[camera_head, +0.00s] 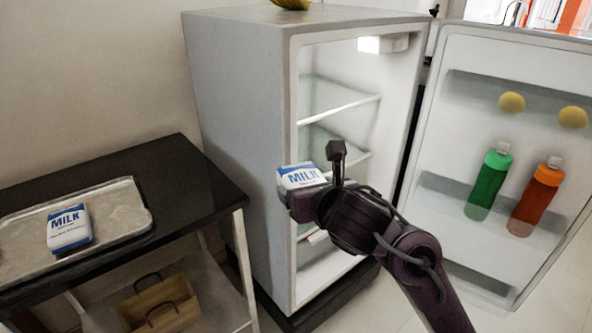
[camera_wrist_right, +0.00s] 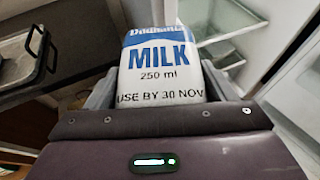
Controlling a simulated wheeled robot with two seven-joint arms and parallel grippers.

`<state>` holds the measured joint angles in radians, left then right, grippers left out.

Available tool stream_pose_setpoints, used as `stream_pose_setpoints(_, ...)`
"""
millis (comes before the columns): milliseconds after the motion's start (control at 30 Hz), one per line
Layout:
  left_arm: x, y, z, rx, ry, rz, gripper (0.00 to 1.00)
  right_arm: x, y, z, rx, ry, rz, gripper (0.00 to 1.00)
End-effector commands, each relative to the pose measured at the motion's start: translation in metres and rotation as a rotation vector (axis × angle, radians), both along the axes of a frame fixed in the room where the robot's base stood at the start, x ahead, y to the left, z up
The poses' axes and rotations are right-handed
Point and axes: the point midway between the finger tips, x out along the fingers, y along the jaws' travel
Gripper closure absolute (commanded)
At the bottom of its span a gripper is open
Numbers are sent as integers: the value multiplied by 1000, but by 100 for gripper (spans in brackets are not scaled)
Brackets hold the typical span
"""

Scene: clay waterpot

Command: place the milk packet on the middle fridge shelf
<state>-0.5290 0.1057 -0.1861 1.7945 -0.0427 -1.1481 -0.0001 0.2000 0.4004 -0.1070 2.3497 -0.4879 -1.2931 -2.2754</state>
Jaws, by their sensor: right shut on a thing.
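A blue and white milk packet (camera_head: 300,177) is held by my right gripper (camera_head: 312,186) in front of the open fridge (camera_head: 240,110). Its printed face and the lettering show in the right wrist view (camera_wrist_right: 162,62). The right gripper is shut on its lower part. The middle fridge shelf (camera_head: 345,160) is behind the packet and partly hidden by the gripper; the upper shelf (camera_head: 345,106) is bare. A second milk packet (camera_head: 69,228) lies on a metal tray (camera_head: 135,205) on the dark table at left. My left gripper is not in view.
The fridge door (camera_head: 480,60) stands open at right, with two yellow round things, a green bottle (camera_head: 489,182) and an orange bottle (camera_head: 536,196) on its racks. The black-topped table (camera_head: 190,165) stands left of the fridge, with a basket (camera_head: 160,303) below.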

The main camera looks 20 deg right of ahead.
Motion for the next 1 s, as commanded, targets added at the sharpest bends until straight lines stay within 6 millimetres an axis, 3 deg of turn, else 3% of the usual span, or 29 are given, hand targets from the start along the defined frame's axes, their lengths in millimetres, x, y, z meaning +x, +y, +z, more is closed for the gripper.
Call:
stream_pose_setpoints(33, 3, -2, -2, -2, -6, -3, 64, 0, -1, -19, 1, -2, -1, 58)
stream_pose_setpoints(167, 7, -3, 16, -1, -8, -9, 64, 0, -1, -41, 1, -2, -1, 58)
stream_pose_setpoints(200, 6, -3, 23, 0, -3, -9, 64, 1, 2, -26, -5, -13, 6, 58)
stream_pose_setpoints(300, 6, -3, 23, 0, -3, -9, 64, 2, 7, -22, -4, -22, 16, 58)
stream_pose_setpoints(667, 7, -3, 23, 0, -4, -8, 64, 1, 7, -24, -5, -16, 17, 58)
stream_pose_setpoints(1000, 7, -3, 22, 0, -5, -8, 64, 4, -10, -38, -4, 7, -5, 58)
